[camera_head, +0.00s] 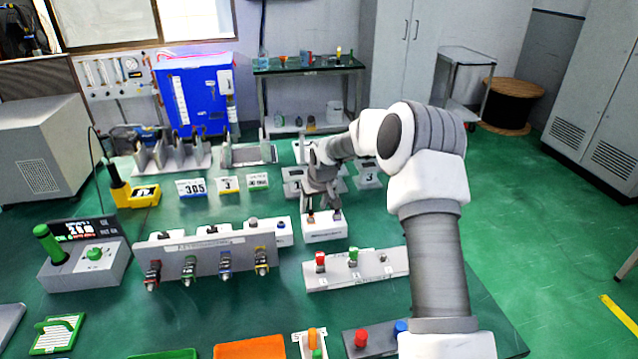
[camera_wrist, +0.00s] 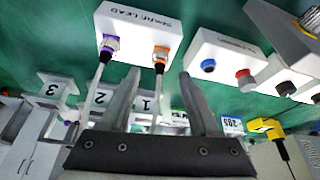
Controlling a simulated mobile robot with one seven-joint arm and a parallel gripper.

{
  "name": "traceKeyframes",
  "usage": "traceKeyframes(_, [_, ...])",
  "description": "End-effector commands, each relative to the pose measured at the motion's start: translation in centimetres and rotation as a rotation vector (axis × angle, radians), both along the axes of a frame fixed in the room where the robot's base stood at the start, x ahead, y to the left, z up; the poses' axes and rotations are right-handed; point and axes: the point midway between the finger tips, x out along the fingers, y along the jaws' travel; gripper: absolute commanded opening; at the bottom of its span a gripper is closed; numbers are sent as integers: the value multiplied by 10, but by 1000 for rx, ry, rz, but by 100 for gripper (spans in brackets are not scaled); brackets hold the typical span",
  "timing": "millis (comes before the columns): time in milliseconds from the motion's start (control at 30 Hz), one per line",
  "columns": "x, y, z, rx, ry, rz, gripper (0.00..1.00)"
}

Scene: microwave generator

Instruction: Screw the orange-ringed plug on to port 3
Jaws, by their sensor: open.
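The orange-ringed plug (camera_wrist: 160,57) stands in a white box (camera_wrist: 140,28) labelled SMART LEAD, with a pale cable running from it. A purple-ringed plug (camera_wrist: 109,46) stands beside it in the same box. My gripper (camera_wrist: 160,74) is open and empty. Its fingertips are either side of the orange plug's cable end, a little short of the ring. In the head view my gripper (camera_head: 324,207) points down over the white box (camera_head: 325,232). White blocks marked 3 (camera_wrist: 51,90), 2 and 1 show beyond my fingers. The block marked 3 (camera_head: 368,173) is right of my gripper; its port opening is not clear.
A white strip with red and green caps (camera_head: 357,268) lies in front. Number cards (camera_head: 228,184) and grey racks (camera_head: 172,155) stand behind. Bare green tabletop lies between them.

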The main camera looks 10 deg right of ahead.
Motion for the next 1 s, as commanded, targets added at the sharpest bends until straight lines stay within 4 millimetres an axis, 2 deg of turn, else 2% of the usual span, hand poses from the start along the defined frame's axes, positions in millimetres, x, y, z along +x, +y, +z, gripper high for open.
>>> traceKeyframes(33, [-4,-1,13,-2,-4,0,62])
traceKeyframes(100, [-9,-2,27,-2,-4,1,62])
traceKeyframes(500, [-41,-8,102,-2,-3,0,62])
traceKeyframes(700, [-49,-9,120,0,0,1,62])
traceKeyframes(1000, [-51,-9,123,0,0,1,62])
